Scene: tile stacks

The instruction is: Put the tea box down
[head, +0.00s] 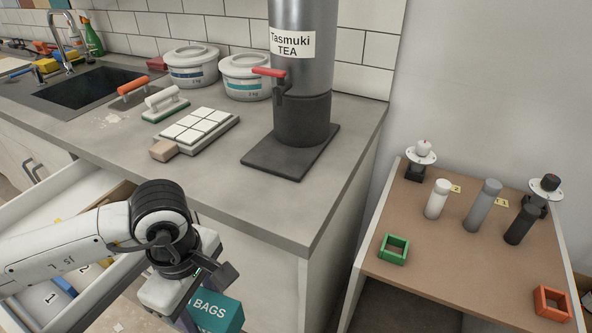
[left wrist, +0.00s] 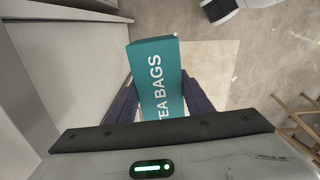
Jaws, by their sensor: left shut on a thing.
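The tea box is a teal box lettered "BAGS" in the head view (head: 217,312), low in the picture and in front of the counter's cabinet. In the left wrist view the tea box (left wrist: 158,75) reads "TEA BAGS" and stands between the two dark fingers. My left gripper (head: 205,290) is shut on it and holds it out beside the open drawer, below the counter top. The box's lower part is cut off by the head picture's edge. My right gripper is in neither view.
The grey counter (head: 290,215) holds a tea dispenser (head: 302,80), white tubs and a tile tray (head: 195,133). An open drawer (head: 45,215) is at left. A brown side table (head: 440,255) at right holds cylinders, a green frame (head: 394,249) and an orange frame (head: 552,302).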

